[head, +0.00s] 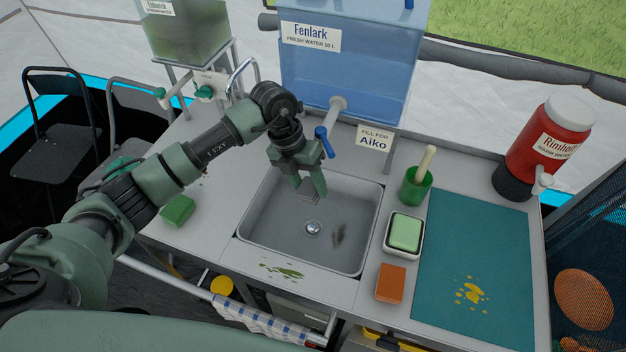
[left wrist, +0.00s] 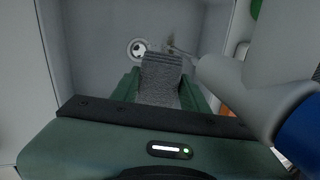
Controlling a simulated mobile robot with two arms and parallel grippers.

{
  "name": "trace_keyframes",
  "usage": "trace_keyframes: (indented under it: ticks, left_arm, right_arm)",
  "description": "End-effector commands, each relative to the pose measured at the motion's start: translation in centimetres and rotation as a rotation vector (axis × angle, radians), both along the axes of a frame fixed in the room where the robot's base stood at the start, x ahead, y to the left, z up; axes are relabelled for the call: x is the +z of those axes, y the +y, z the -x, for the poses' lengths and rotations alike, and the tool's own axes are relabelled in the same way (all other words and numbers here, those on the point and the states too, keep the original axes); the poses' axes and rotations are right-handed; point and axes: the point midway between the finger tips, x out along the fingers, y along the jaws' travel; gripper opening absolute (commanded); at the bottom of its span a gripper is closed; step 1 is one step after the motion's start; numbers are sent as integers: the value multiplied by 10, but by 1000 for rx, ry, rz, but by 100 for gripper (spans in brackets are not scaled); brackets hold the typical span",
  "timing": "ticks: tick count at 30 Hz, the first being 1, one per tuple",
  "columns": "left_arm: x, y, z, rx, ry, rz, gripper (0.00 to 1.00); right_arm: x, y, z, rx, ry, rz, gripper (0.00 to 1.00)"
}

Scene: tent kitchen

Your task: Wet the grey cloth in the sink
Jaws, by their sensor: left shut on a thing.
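The grey cloth (head: 308,190) is held between the fingers of my left gripper (head: 312,187), over the back half of the sink (head: 265,225). In the left wrist view the cloth (left wrist: 161,77) lies between the green fingers and looks folded, with the drain behind it. The Fenlark water tank's tap (head: 336,106), a grey spout with a blue lever, is just behind and above the gripper. In the left wrist view the spout (left wrist: 235,88) is close on the right. My right gripper is not in view.
Right of the sink are a green sponge in a dish (head: 404,233), an orange sponge (head: 390,283), a green cup with a brush (head: 415,187) and a teal mat (head: 470,240). A green block (head: 177,211) lies left. A green smear (head: 282,271) marks the counter's front.

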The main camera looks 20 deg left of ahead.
Motion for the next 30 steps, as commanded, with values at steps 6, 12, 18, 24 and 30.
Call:
trace_keyframes:
  ticks: [6,12,18,24,30]
  left_arm:
    - [-6,-1,0,4,0,2,12]
    - [-22,-1,0,4,1,2,12]
    - [-42,-1,0,4,1,0,12]
    - [-63,-1,0,3,2,0,12]
    - [-83,-1,0,3,0,0,12]
  right_arm:
    - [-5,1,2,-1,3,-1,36]
    - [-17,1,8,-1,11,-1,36]
    - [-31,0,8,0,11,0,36]
    - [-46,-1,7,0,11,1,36]
    - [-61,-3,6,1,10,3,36]
